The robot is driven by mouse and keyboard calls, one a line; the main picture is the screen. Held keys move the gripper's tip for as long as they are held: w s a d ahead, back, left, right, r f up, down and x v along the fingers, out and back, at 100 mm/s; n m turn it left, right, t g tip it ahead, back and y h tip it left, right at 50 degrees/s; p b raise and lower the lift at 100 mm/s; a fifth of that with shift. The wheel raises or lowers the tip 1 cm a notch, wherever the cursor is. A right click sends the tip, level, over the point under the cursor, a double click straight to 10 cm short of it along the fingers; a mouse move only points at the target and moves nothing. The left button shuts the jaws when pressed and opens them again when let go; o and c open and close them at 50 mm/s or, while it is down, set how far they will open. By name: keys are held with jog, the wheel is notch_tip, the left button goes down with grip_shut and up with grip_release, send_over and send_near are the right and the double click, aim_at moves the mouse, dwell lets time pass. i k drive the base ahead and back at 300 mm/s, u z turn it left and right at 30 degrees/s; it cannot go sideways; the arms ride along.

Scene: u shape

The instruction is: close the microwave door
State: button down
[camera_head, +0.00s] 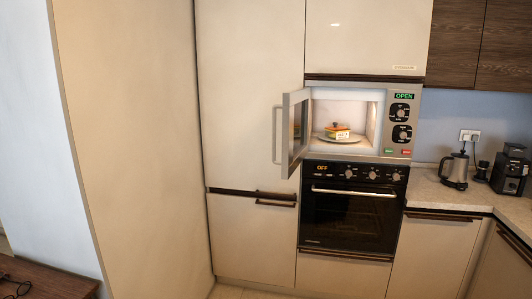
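The microwave (399,149) is built into the tall cabinet, with a green "OPEN" sign lit at its upper right. Its door (285,134) stands open, hinged at the left and swung out toward me, with a long vertical handle (275,135) on its left edge. Inside, a small food item (337,132) in yellow, orange and green sits on a round plate (325,138). My gripper is not in view.
An oven (350,217) marked "OFF" sits below the microwave. A kettle (456,169) and a black coffee machine (510,170) stand on the counter (434,193) at the right. A wooden surface (55,279) is at lower left. The space before the open door looks clear.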

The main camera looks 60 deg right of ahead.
aim_at(295, 106)
jog(key=i, duration=0.9)
jog(key=u, duration=0.05)
